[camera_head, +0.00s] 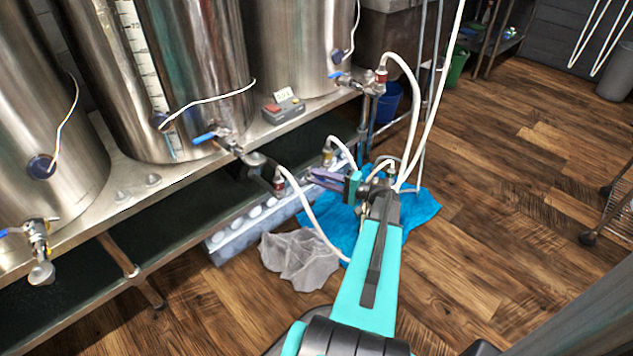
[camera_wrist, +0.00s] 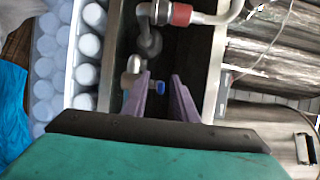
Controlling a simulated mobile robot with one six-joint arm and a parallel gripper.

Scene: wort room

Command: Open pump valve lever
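A small blue lever (camera_wrist: 160,87) shows between my gripper's fingers in the wrist view, beside a metal valve fitting (camera_wrist: 133,68). I cannot tell whether the fingers touch it. My gripper (camera_wrist: 162,78) has two purple fingers, spread apart with a dark gap between them. In the head view my gripper (camera_head: 318,178) points left, low beside the steel stand, near the white hoses. The pump valve lever cannot be made out in the head view; my gripper and the hoses cover that area.
Steel tanks (camera_head: 195,60) with other blue-handled valves (camera_head: 207,137) stand on the stand. A crate of white-capped bottles (camera_head: 240,228) lies below. White hoses (camera_head: 312,215), a blue cloth (camera_head: 420,207) and a crumpled clear bag (camera_head: 300,258) are close to my arm. The wooden floor at right is largely clear.

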